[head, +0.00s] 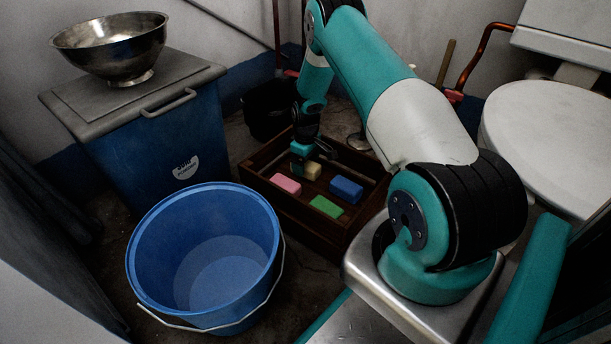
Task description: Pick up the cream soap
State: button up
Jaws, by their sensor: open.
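The cream soap (312,171) is a small pale yellow block in the wooden crate (346,232). My gripper (304,165) points down over the crate, right beside the cream soap in the picture. It is open. Part of the cream soap is close to or behind a finger, and I cannot tell whether they touch. A pink soap (286,184), a green soap (326,207) and a blue soap (346,189) lie nearby in the same crate.
A blue bucket (150,245) with a wire handle stands in front of the crate. A blue bin (150,150) with a grey lid carries a metal bowl (112,50). A black bucket (266,112) is behind the crate, and a white toilet (550,125) is at right.

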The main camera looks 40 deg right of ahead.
jog(key=shift+f, duration=0.8)
jog(key=shift+r, duration=0.15)
jog(key=shift+c, duration=0.5)
jog(key=c, duration=1)
